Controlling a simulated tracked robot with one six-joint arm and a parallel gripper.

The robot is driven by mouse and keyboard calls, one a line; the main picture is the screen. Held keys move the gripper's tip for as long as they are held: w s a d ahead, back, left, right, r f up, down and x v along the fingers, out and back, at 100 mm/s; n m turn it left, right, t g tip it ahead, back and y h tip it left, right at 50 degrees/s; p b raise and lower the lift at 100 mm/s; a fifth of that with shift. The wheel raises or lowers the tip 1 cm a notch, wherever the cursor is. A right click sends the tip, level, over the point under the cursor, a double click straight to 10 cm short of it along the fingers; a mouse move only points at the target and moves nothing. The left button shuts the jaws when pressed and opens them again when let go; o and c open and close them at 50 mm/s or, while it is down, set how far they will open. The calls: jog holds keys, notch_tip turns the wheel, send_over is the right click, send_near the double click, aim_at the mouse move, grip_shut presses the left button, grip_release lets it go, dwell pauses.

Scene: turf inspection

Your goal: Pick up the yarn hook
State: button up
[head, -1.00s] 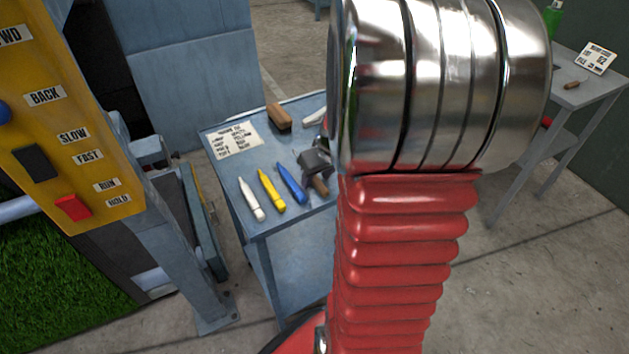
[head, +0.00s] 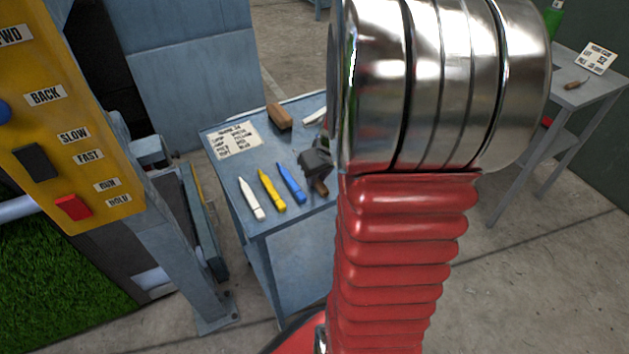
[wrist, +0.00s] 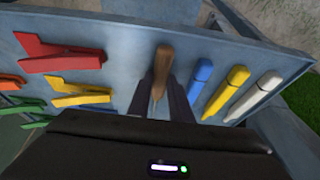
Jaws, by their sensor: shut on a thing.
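The yarn hook (wrist: 162,62) has a brown wooden handle and a thin metal shank. In the wrist view it lies lengthwise between the fingers of my gripper (wrist: 160,98), which is shut on it. Its far metal end is hidden by the gripper body. In the head view my gripper (head: 315,161) is low at the blue-grey table, and the hook's wooden handle (head: 321,187) sticks out below it. I cannot tell whether the hook touches the tabletop.
White (head: 251,199), yellow (head: 271,190) and blue (head: 291,184) markers lie left of the gripper. A printed card (head: 235,139) and a wooden block (head: 279,117) lie behind. Red (wrist: 60,54), yellow and green clamps lie at left in the wrist view. A control panel (head: 60,120) stands left.

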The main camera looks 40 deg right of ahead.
grip_shut()
jog(key=shift+r, duration=0.1)
notch_tip(320, 180, up, 10)
dwell(0.5)
dwell(0.3)
jog(key=s+r+n+t, duration=0.1)
jog(key=s+r, duration=0.3)
jog(key=r, duration=0.9)
jog(key=s+r+n+t+y, duration=0.1)
jog(key=s+r, duration=0.3)
jog(key=r, duration=0.8)
jog(key=shift+r+n+t, duration=0.4)
jog(key=shift+n+t, duration=0.1)
jog(key=shift+t, duration=0.2)
